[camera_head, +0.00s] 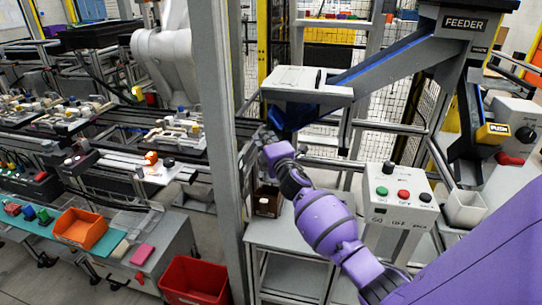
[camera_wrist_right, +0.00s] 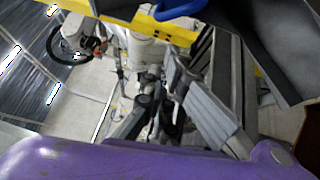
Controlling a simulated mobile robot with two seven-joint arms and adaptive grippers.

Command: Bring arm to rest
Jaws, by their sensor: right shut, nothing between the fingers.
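My purple right arm (camera_head: 330,222) reaches up and left from the lower right of the head view. Its dark right gripper (camera_head: 265,136) is at the arm's far end, shut and empty. It is just below and left of the blue tray end (camera_head: 290,114) of the feeder (camera_head: 405,62); whether they touch is not clear. In the right wrist view a purple part of my arm fills the bottom edge, with grey metal parts above it. My left gripper is not in the head view.
A grey post (camera_head: 222,150) stands just left of my right gripper. A control box (camera_head: 400,196) with buttons is right of my forearm. A red bin (camera_head: 194,281) and an orange bin (camera_head: 80,229) are at lower left. A pallet line (camera_head: 75,115) runs behind the post.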

